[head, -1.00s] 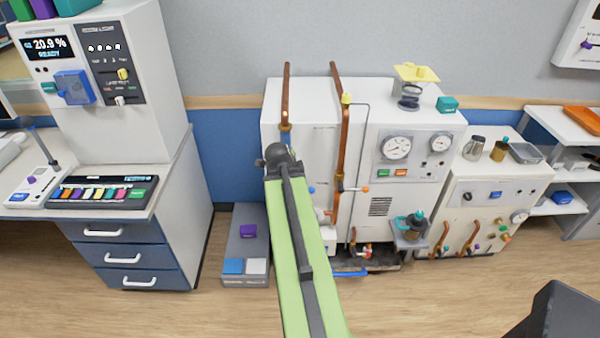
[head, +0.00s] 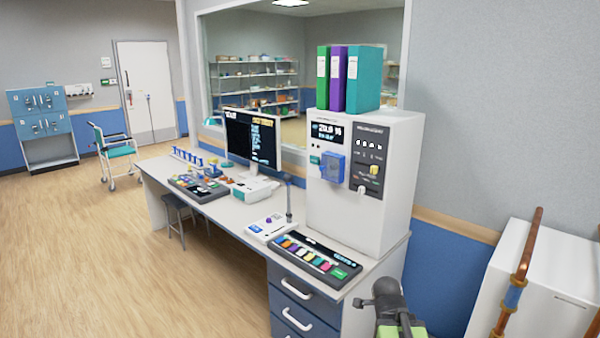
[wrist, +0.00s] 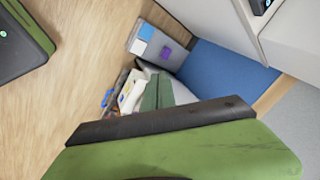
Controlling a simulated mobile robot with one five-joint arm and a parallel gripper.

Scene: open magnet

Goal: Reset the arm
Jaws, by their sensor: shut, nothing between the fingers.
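My gripper (wrist: 157,88) is in the lower middle of the wrist view. Its narrow fingers appear shut together, with nothing between them, beyond a broad green body with a dark front bar. It points toward the lower part of the white cabinet and is clear of anything I can make out. In the head view only a dark joint and a bit of green of my arm show at the bottom right edge; the gripper cannot be made out there.
A desk (head: 225,205) carries a monitor (head: 252,138) and a white console (head: 365,180). A white cabinet (head: 540,290) with copper pipes stands at the right. A grey box (wrist: 140,35) with a purple block (wrist: 165,53) sits below. Open floor (head: 110,250) lies at left.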

